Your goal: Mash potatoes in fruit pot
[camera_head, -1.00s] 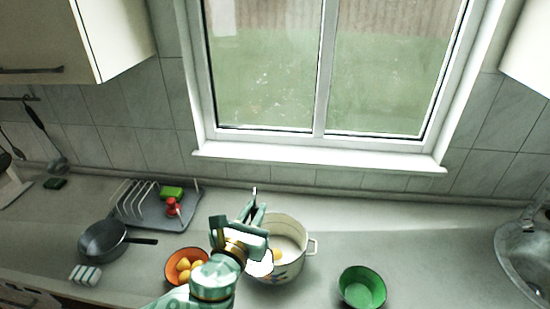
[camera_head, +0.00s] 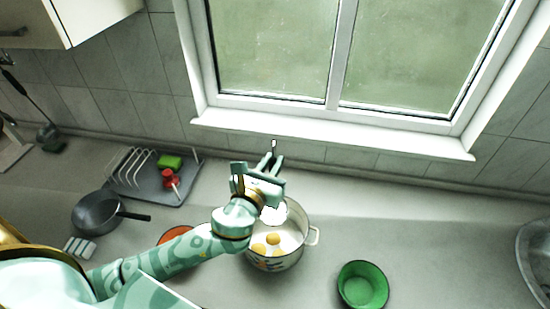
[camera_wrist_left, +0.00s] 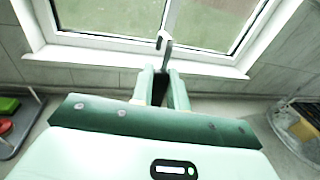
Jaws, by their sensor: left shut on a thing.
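The cream enamel pot (camera_head: 284,263) with a coloured print on its side stands on the counter. Yellow potatoes (camera_head: 259,250) lie inside it. My left gripper (camera_head: 271,167) is over the pot's back edge, shut on a thin metal-handled tool (camera_head: 274,145), whose hooked end (camera_wrist_left: 163,42) sticks up past the fingers in the left wrist view. A pale rounded piece (camera_head: 273,214) shows below the gripper at the pot's mouth; it may be the tool's head, but I cannot tell whether it touches the potatoes. My right gripper is out of view.
An orange bowl (camera_head: 173,233) is mostly hidden behind my left arm. A green bowl (camera_head: 362,286) stands right of the pot. A grey pan (camera_head: 95,214) and a dish rack (camera_head: 150,190) are at left.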

